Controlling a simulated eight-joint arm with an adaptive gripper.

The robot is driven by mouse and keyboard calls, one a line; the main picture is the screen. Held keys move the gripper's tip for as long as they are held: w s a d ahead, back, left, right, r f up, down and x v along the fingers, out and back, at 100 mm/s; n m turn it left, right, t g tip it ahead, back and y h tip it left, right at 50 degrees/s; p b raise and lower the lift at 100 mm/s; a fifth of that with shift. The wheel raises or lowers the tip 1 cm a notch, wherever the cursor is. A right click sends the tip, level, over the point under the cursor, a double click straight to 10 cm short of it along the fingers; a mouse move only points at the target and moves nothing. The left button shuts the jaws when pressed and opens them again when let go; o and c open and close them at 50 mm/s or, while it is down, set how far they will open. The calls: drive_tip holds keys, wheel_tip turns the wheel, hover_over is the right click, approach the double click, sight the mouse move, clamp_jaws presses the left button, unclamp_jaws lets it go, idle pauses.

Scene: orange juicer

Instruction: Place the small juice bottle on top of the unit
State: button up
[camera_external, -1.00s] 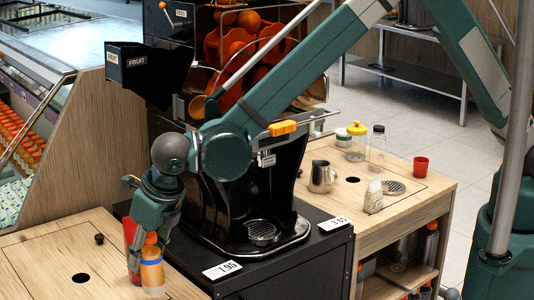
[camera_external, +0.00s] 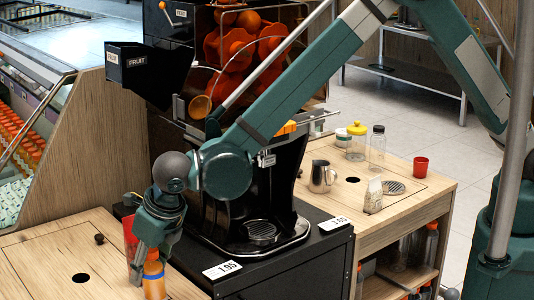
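The small juice bottle (camera_external: 154,283) has an orange cap and orange contents. It is at the lower left, in front of the wooden counter, and its base is cut off by the picture's bottom edge. My gripper (camera_external: 142,268) points down at the bottle, with its fingers around the upper part. The far finger is mostly hidden, but the bottle has shifted together with the gripper, so it appears held. The black unit (camera_external: 290,262) carries the juicer (camera_external: 262,190) and has a bare strip of top along its front.
A red cup (camera_external: 130,236) stands close behind my gripper. Price cards (camera_external: 222,269) lie on the unit's front edge. The right counter holds a metal jug (camera_external: 321,176), jars (camera_external: 377,147), a small bag (camera_external: 373,195) and another red cup (camera_external: 420,165).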

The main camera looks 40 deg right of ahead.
drive_tip(key=o, duration=0.3)
drive_tip(key=shift+r, duration=0.1)
drive_tip(key=p+v, duration=0.2)
drive_tip(key=v, duration=1)
drive_tip(key=shift+r, duration=0.15)
